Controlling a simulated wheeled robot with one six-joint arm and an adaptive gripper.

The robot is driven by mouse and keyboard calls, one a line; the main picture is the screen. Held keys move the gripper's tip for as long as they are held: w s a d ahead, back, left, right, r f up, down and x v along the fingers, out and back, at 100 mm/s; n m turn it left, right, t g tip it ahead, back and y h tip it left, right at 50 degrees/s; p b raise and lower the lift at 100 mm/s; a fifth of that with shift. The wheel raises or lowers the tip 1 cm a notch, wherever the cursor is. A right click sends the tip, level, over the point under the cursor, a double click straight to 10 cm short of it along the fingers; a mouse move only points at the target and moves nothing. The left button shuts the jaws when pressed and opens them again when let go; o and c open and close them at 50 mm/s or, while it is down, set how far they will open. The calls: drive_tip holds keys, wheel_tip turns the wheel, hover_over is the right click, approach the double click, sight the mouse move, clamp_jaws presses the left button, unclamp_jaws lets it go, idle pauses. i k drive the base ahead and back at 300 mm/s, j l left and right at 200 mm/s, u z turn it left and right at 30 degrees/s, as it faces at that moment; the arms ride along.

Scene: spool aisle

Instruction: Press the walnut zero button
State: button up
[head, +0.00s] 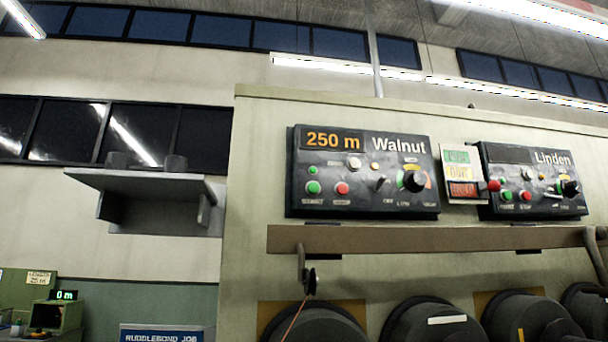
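The Walnut panel (363,205) is a dark box on the cream cabinet front, with the name "Walnut" in white. Its orange display (333,140) reads 250 m. Below the display are a small green lamp (312,170), a green button (313,187), a red button (342,188), a pale round button (352,163) and a small amber lamp (375,167). A toggle lever (381,183) and a black knob (413,181) over a coloured arc sit to the right. The small labels are too blurred to tell which button is zero. My gripper is not in view.
A similar Linden panel (531,207) with a dark display is at right, with a tag card (457,157) between. A brown rail (400,240) runs below, above several dark spools (433,325). A grey wall shelf (140,181) is at left.

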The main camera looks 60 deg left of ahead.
sight(355, 163)
drive_tip(key=u, duration=2)
